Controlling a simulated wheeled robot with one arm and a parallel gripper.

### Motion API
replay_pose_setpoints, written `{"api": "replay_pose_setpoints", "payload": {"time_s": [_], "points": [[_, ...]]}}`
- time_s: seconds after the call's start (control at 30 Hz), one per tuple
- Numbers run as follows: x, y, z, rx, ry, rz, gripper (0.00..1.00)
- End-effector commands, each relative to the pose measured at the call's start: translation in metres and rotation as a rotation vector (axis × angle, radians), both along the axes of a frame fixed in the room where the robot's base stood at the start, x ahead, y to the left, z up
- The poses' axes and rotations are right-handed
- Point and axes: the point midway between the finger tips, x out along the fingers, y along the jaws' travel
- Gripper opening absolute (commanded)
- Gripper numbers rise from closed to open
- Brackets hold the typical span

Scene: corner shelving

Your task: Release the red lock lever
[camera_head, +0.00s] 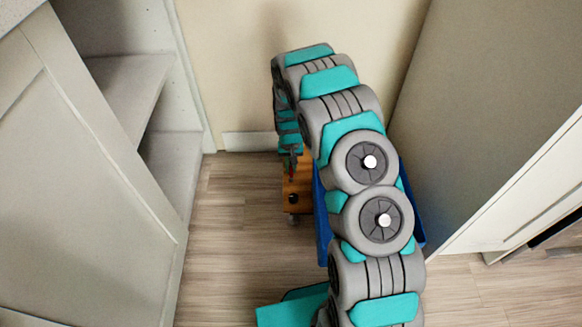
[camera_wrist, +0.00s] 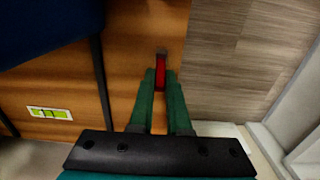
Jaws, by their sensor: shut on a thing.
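The red lock lever (camera_wrist: 160,72) shows in the wrist view at the edge of an orange-brown wooden board (camera_wrist: 120,60). My gripper (camera_wrist: 161,80) has its two green fingers closed on the lever, one on each side. In the head view my gripper (camera_head: 291,158) points down at the left edge of the wooden board (camera_head: 296,198), which is low over the floor on casters. The lever cannot be made out clearly there.
A blue crate (camera_head: 323,215) stands on the board, largely hidden by my arm. A green-and-white label (camera_wrist: 50,113) lies on the wood. Cabinets flank both sides, with open shelves (camera_head: 130,90) at left. Wood-look floor (camera_head: 235,235) is clear left of the board.

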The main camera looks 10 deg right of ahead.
Motion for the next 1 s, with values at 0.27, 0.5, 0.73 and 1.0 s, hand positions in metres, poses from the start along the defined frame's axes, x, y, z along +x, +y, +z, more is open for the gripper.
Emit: {"api": "replay_pose_setpoints", "payload": {"time_s": [0.27, 0.5, 0.73, 1.0], "points": [[0.0061, -0.0004, -0.0025, 0.021, 0.096, -0.002, 0.0], [0.0087, -0.0011, -0.0039, 0.034, 0.164, -0.002, 0.0], [0.0081, -0.0014, -0.0031, 0.035, 0.177, -0.003, 0.0], [0.0081, -0.0016, -0.0031, 0.035, 0.176, -0.002, 0.28]]}}
